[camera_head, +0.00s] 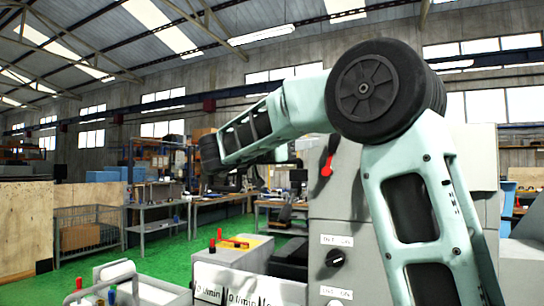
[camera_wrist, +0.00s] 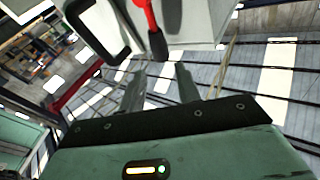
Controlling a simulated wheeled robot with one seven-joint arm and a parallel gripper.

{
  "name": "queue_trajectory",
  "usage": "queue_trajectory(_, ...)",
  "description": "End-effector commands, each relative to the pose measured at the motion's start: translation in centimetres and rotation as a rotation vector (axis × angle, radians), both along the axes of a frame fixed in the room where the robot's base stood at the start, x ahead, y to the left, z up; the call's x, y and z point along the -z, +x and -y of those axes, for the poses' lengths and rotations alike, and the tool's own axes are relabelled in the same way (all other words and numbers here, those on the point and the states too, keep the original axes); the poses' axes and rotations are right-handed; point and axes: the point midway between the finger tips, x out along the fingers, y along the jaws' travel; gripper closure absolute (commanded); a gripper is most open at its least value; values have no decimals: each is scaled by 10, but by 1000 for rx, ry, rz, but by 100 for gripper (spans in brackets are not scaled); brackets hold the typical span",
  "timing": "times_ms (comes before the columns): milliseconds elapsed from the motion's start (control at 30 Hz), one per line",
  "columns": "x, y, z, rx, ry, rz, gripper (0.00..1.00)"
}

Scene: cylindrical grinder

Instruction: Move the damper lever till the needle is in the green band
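A lever with a red arm and black end (camera_wrist: 158,46) hangs from a pale machine face at the top of the wrist view. A red and black lever (camera_head: 327,166) also shows on the grey machine panel in the head view; I cannot tell for sure that they are the same one. My gripper (camera_wrist: 160,84) has its two fingers apart, with nothing between them. The fingertips point towards the lever's black end and appear short of it. My gripper cannot be made out in the head view. No needle or green band can be made out in either view.
The grey machine panel (camera_head: 345,214) bears a black knob (camera_head: 335,257) and labels. A low grey cabinet (camera_head: 240,256) with red and yellow parts stands left of it. A black loop-shaped frame (camera_wrist: 95,32) is near the fingers. Green floor (camera_head: 165,260) is open at left.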

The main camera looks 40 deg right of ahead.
Motion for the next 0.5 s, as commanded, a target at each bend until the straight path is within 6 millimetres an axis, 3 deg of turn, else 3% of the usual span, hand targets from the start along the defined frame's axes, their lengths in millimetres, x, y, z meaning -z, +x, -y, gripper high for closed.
queue_trajectory(267,15,20,-65,-5,0,1,67)
queue_trajectory(500,15,24,-78,-3,1,-2,67)
